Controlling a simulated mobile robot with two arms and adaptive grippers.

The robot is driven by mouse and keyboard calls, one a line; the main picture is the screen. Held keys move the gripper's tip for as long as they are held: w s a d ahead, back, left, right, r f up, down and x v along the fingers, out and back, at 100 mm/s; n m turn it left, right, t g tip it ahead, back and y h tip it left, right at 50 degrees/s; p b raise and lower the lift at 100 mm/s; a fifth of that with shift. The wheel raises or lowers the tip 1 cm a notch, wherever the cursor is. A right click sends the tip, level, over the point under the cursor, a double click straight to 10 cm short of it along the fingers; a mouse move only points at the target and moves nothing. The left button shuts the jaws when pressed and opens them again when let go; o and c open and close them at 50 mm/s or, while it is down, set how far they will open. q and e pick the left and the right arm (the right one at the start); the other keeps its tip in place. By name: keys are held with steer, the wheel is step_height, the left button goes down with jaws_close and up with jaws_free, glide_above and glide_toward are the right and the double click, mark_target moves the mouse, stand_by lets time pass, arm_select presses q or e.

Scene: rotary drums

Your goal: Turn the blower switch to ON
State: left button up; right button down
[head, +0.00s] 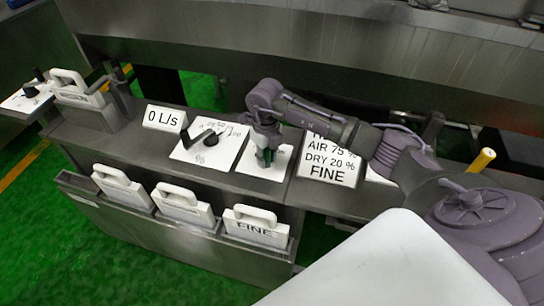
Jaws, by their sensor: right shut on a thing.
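My right gripper (264,157) reaches down from the right onto a white switch panel (281,166) in the middle of the dark console. It is shut on a small part there, which looks like the panel's switch. My left gripper is not in view.
A "0 L/s" display (164,119) stands left of the dial. An "AIR 75 %, DRY 20 %, FINE" sign (328,161) stands right of the gripper. Several white handled plates, one marked FINE (255,228), sit in the front rack (165,226). A yellow-tipped handle (482,159) is at right.

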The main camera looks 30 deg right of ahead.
steer(key=m, duration=0.1)
steer(key=w+a+m, duration=0.1)
steer(key=m, duration=0.1)
steer(key=a+m+b, duration=0.1)
steer(key=shift+w+m, duration=0.35)
steer(key=shift+m, duration=0.05)
steer(key=m, duration=0.1)
steer(key=w+m, duration=0.1)
steer(key=shift+w+a+m, duration=0.15)
steer(key=shift+a+m, duration=0.15)
steer(key=shift+a, duration=0.1)
steer(key=m, duration=0.1)
steer(key=w+m+b, duration=0.1)
steer(key=shift+w+a+m, duration=0.15)
steer(key=shift+a+m, duration=0.05)
steer(key=shift+m, duration=0.1)
steer(key=shift+w+m, duration=0.45)
steer(key=shift+m, duration=0.35)
steer(key=shift+w+m, duration=0.4)
steer(key=shift+m, duration=0.4)
steer(key=shift+r, duration=0.1)
steer(key=c, duration=0.9)
jaws_free()
steer(key=shift+r, duration=0.1)
step_height(320, 180, up, 12)
